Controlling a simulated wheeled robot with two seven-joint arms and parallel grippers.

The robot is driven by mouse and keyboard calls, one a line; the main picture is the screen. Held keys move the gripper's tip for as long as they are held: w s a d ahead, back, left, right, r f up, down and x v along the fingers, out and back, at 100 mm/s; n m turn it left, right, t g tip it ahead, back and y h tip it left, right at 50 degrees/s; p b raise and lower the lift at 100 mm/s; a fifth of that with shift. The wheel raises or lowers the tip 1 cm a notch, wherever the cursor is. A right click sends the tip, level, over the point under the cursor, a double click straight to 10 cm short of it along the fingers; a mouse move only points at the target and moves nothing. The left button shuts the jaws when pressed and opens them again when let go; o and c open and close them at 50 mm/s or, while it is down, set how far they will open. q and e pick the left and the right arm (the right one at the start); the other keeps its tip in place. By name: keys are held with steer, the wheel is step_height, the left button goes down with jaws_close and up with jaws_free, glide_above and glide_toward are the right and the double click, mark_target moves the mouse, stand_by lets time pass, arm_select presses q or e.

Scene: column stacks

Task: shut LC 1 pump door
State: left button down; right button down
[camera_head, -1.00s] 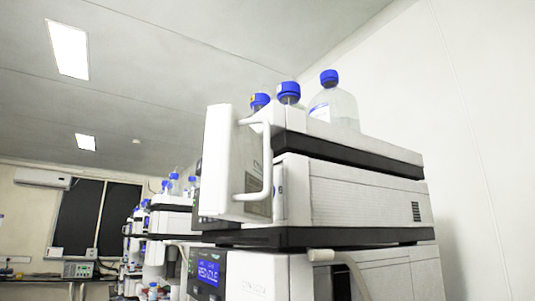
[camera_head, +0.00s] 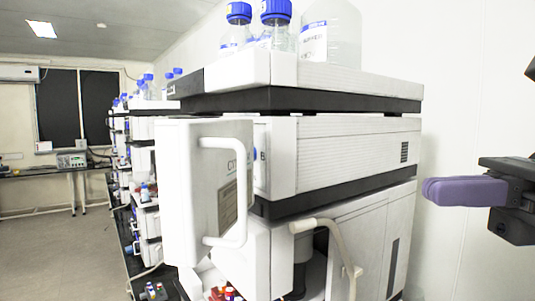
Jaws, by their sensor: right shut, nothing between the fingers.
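The nearest stack has a white door (camera_head: 180,190) with a white bar handle (camera_head: 240,190) on its front, in the head view. The door stands open, swung out from the white pump module (camera_head: 345,150). I cannot read a label that says LC 1. My right gripper (camera_head: 430,191), with purple fingers, is at the right edge, well to the right of the door and apart from the stack. Its fingers are shut with nothing between them. My left gripper is not in view.
Blue-capped bottles (camera_head: 277,30) stand on top of the stack. Below the door, a cream handle (camera_head: 340,245) sticks out from the lower module (camera_head: 370,240). More stacks (camera_head: 140,150) recede at left. Open floor (camera_head: 50,250) lies at far left.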

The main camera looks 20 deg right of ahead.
steer(key=p+x, duration=0.6)
steer(key=x, duration=0.7)
steer(key=shift+a+p, duration=0.2)
steer(key=shift+p, duration=0.15)
steer(key=shift+w+d+f, duration=0.15)
